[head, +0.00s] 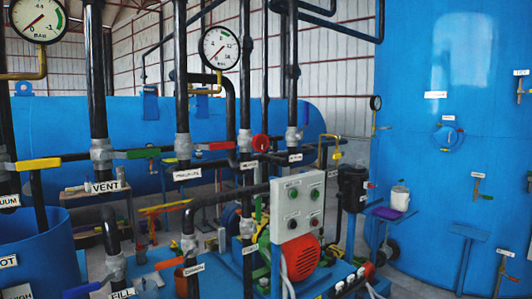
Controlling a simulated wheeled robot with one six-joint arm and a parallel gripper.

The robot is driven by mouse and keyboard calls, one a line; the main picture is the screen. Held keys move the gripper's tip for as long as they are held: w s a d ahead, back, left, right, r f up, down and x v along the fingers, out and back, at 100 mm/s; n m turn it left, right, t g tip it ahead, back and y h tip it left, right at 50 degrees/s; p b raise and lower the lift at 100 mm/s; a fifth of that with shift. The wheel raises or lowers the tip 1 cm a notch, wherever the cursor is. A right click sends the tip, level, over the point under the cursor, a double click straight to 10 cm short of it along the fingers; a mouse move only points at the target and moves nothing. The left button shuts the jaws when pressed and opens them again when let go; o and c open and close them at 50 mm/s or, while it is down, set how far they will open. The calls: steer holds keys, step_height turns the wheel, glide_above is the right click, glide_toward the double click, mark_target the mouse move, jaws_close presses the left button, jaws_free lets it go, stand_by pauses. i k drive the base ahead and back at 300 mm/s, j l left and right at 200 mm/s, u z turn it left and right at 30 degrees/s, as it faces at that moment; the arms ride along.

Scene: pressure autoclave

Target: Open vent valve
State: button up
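The white VENT label (106,187) sits low on a black vertical pipe at the left of the head view. Just above it is a grey valve body (102,154) on the same pipe. A green lever handle (143,152) reaches out to the right from this valve body, roughly level and across the upright pipe. My gripper is not in view, so nothing is seen touching the handle.
A yellow handle (38,164) is close on the left, and a red handle (215,146) is to the right on another pipe. Gauges (219,48) hang above. A grey control box (297,207) and red motor (300,257) stand right of the pipes. A large blue tank (450,80) fills the right.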

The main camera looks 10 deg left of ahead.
mark_target(154, 152)
steer(key=u, duration=1.25)
